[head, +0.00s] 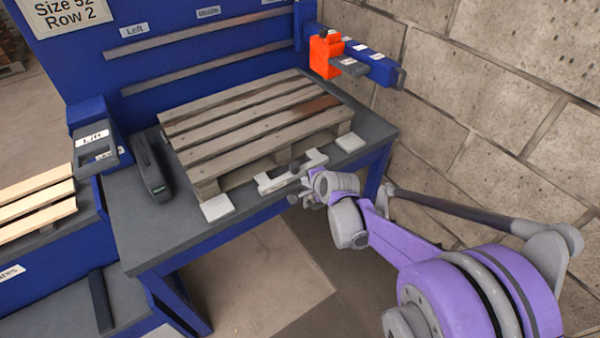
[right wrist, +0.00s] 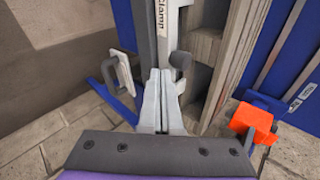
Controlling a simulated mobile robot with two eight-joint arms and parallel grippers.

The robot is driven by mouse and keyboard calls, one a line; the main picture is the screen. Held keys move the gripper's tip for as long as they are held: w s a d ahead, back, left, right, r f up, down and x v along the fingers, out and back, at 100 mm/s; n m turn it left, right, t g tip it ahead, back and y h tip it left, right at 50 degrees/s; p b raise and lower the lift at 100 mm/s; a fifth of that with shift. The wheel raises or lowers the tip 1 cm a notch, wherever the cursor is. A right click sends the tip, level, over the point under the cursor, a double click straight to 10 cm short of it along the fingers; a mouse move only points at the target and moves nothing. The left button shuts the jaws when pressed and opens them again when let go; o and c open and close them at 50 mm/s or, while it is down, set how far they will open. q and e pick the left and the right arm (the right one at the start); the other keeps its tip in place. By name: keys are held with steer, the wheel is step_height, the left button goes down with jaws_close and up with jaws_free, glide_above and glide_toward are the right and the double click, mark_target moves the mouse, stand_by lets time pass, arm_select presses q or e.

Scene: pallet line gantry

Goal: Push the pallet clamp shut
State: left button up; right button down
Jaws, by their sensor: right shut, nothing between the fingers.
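The wooden pallet (head: 250,115) lies on a grey table top with a blue frame. The pale pallet clamp (head: 285,180) is at the pallet's front side, with a dark knob (head: 295,166). In the right wrist view the clamp bar (right wrist: 161,22) carries a "Clamp" label, and its knob (right wrist: 180,61) sits just right of my fingertips. Pallet wood (right wrist: 205,45) stands beyond it. My right gripper (head: 308,190) is shut and empty, close against the clamp at the table's front edge; its fingers also show in the wrist view (right wrist: 158,95). I cannot tell whether they touch. My left gripper is not in view.
White pads (head: 217,208) flank the clamp. A red-orange part (head: 325,57) sits on a blue arm at the back right. A brick wall (head: 500,80) bounds the right.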

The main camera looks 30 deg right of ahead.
mark_target(292, 166)
steer(key=w, duration=0.5)
steer(key=shift+d+f, duration=0.3)
steer(key=shift+f, duration=0.1)
steer(key=shift+s, duration=0.1)
steer(key=w, duration=0.4)
steer(key=shift+w+a, duration=0.2)
steer(key=shift+w, duration=0.1)
steer(key=shift+s+r, duration=0.1)
steer(key=shift+s, duration=0.1)
